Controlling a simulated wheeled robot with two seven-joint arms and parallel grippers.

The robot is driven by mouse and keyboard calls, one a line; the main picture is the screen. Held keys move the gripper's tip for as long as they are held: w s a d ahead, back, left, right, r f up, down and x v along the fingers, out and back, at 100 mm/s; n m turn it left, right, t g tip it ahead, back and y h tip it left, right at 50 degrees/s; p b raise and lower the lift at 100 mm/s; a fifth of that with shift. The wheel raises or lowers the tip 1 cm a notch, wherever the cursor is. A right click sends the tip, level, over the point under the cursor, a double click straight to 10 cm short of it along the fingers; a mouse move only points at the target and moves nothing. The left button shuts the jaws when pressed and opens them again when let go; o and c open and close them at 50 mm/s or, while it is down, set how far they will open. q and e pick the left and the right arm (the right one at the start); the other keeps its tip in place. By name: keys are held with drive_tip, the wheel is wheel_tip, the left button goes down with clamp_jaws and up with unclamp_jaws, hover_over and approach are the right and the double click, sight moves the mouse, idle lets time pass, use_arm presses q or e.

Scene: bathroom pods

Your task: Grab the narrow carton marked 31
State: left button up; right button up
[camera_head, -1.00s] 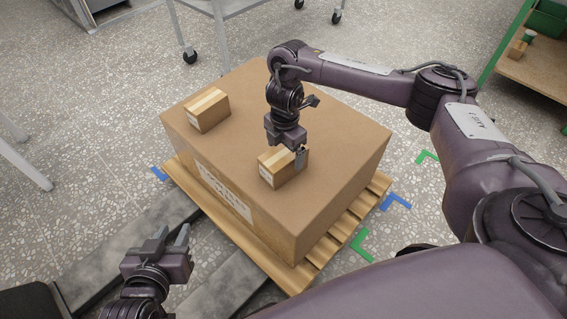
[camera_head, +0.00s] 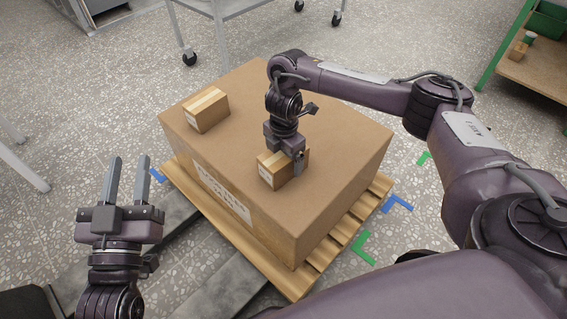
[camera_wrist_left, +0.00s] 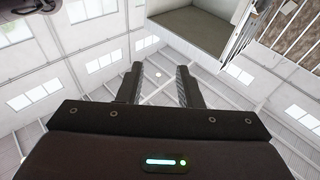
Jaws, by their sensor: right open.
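Two small brown cartons with pale tape lie on top of a large cardboard box (camera_head: 330,125). The nearer carton (camera_head: 271,172) is under my right gripper (camera_head: 287,160). That gripper points down with open fingers; one finger shows at the carton's right side, and the other is hidden. I cannot tell if the fingers touch it. The other carton (camera_head: 206,112) stands apart, further back and left. Both have a white label on the end, too small to read. My left gripper (camera_head: 128,180) is open and empty, left of the box; its fingers also show in the left wrist view (camera_wrist_left: 158,85).
The large box stands on a wooden pallet (camera_head: 345,228) on a speckled floor with green and blue corner marks. A wheeled metal cart (camera_head: 215,30) stands behind. A green-framed shelf (camera_head: 540,70) is at the far right. The box top around the cartons is mostly clear.

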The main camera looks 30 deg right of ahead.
wheel_tip(320, 180, down, 3)
drive_tip(key=shift+a+b, duration=0.1)
drive_tip(key=shift+b, duration=0.65)
drive_tip(key=shift+f, duration=0.1)
use_arm(q)
drive_tip(key=s+a+r+t+h, duration=0.1)
drive_tip(key=s+r+t, duration=0.1)
drive_tip(key=r, duration=0.3)
drive_tip(key=s+a+r+t+h, duration=0.1)
drive_tip(key=s+r+t+h, duration=0.1)
drive_tip(key=r+t, duration=0.2)
wheel_tip(320, 180, up, 2)
drive_tip(key=shift+s+a+r, duration=0.2)
drive_tip(key=shift+s, duration=0.05)
use_arm(e)
drive_tip(key=c, duration=1.4)
